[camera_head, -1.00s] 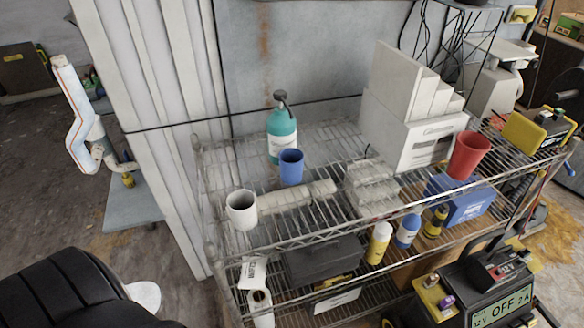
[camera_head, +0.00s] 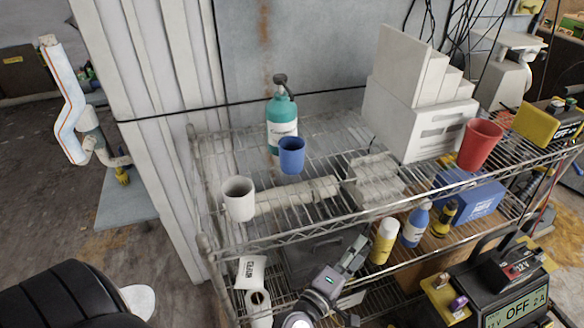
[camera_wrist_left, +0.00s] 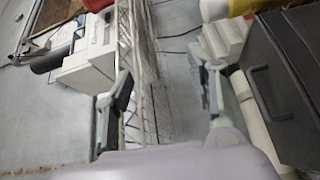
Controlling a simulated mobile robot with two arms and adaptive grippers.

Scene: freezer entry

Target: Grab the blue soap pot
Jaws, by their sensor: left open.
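A teal-blue soap bottle (camera_head: 282,128) with a white label and dark pump stands upright on the wire shelf's top tier, against the back. A plain blue cup (camera_head: 291,157) stands just in front of it and hides part of its lower right side. My left gripper (camera_head: 356,284) is open and empty. It is in front of the rack, below the top tier's front edge and well short of the bottle. In the left wrist view, its fingers (camera_wrist_left: 163,92) are spread with the rack's wire edge showing between them. The bottle is not visible there.
On the top tier are a white mug (camera_head: 239,199), grey-white bundles (camera_head: 376,180), white boxes (camera_head: 418,110) and a red cup (camera_head: 480,144). A dark toolbox (camera_head: 311,255), a yellow bottle (camera_head: 384,241) and a blue bottle (camera_head: 416,224) are below. A cable crosses behind the rack.

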